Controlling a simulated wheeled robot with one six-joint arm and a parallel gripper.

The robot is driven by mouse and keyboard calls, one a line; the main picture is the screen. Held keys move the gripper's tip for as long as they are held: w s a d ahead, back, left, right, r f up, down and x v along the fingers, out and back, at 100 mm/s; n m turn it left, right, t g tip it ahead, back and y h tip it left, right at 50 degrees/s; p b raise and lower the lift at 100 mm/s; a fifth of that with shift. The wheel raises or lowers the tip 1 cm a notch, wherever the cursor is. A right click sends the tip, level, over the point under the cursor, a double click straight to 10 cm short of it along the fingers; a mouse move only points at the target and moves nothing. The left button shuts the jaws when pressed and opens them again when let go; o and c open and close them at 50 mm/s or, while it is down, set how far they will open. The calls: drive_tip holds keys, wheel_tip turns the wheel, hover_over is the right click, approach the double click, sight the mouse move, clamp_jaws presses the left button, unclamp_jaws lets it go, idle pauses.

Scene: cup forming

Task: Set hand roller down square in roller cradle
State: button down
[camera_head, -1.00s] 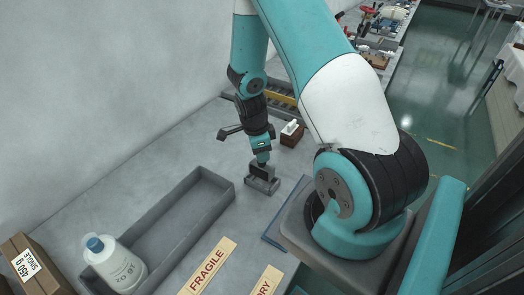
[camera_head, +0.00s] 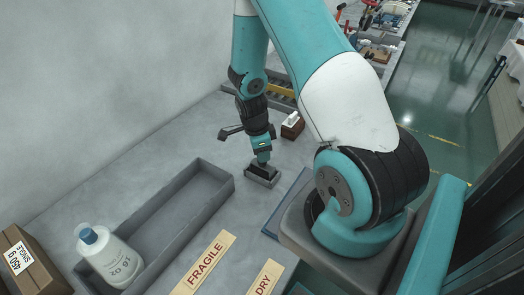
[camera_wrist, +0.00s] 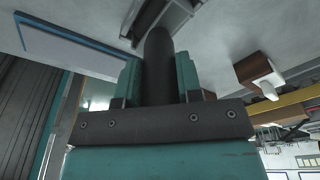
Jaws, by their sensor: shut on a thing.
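My gripper (camera_head: 263,154) is shut on the dark handle of the hand roller. In the wrist view, the round black handle (camera_wrist: 160,65) stands between my teal fingers (camera_wrist: 160,82). In the head view, the dark roller body (camera_head: 262,169) shows just below my fingers, at the small grey roller cradle (camera_head: 262,181). It looks down within the cradle's rim and roughly in line with it. Whether it rests on the cradle floor cannot be told. In the wrist view, grey parts at the far end of the handle are cut off by the top edge.
A long grey tray (camera_head: 222,185) lies left of the cradle. A white bottle (camera_head: 110,260) and a cardboard box (camera_head: 30,262) stand farther left. A brown block with a white top (camera_head: 292,126) is behind the cradle. A blue-edged panel (camera_head: 287,205) lies to the right.

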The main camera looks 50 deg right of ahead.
drive_tip(key=shift+f, duration=0.1)
drive_tip(key=c, duration=0.7)
unclamp_jaws()
wheel_tip(320, 180, up, 17)
drive_tip(key=w+a+b, duration=0.1)
drive_tip(key=a+b, duration=0.1)
drive_tip(key=shift+w, duration=0.3)
drive_tip(key=s+a+r+n+t+y, duration=0.15)
drive_tip(key=s+a+r+n, duration=0.25)
drive_tip(key=a+n, duration=0.7)
drive_tip(key=s+a+r+n+y, duration=0.2)
drive_tip(key=s+a+r+n, duration=0.15)
drive_tip(key=a+n, duration=0.7)
drive_tip(key=s+a+r+n+y, duration=0.2)
drive_tip(key=s+a+n, duration=0.5)
drive_tip(key=n, duration=0.4)
drive_tip(key=shift+s+r, duration=0.45)
drive_tip(key=shift+s, duration=0.2)
